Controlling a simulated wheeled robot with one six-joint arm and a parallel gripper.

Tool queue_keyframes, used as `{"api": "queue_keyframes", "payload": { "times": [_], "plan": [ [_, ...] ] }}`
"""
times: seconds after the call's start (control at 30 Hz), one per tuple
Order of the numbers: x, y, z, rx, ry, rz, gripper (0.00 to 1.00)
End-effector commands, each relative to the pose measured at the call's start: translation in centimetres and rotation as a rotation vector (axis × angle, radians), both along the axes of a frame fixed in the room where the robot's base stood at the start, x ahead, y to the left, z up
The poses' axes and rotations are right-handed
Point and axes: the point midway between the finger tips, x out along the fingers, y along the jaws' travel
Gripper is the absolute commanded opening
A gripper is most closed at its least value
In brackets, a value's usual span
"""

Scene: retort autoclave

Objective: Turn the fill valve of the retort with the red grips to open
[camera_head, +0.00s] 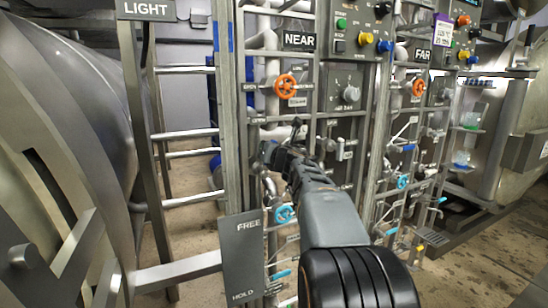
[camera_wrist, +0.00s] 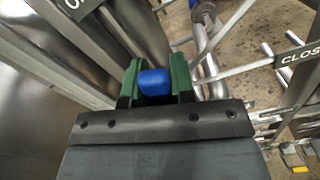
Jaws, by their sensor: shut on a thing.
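In the wrist view my gripper (camera_wrist: 154,80) has its two green jaws shut on a blue grip (camera_wrist: 153,82), whose rounded end shows between them. The rest of that part is hidden by the jaws. Two large retorts show, one at the left (camera_head: 75,95) and one at the right (camera_head: 520,110). I cannot make out red grips on either. A label reading CLOS (camera_wrist: 297,55) shows in the wrist view.
An orange handwheel (camera_head: 285,86) is above my gripper, another (camera_head: 418,88) under the FAR panel. Light-blue handwheels (camera_head: 284,214) (camera_head: 402,182) sit lower. Upright posts, pipes and a FREE/HOLD plate (camera_head: 241,258) crowd my arm.

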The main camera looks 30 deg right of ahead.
Motion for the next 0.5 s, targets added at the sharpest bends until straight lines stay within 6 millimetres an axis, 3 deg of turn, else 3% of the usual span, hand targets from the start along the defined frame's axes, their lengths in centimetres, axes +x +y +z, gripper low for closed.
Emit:
{"api": "queue_keyframes", "payload": {
  "times": [0.5],
  "plan": [
    [0.3, 2.2, 0.3, -0.288, 0.039, 0.001, 0.00]
  ]
}}
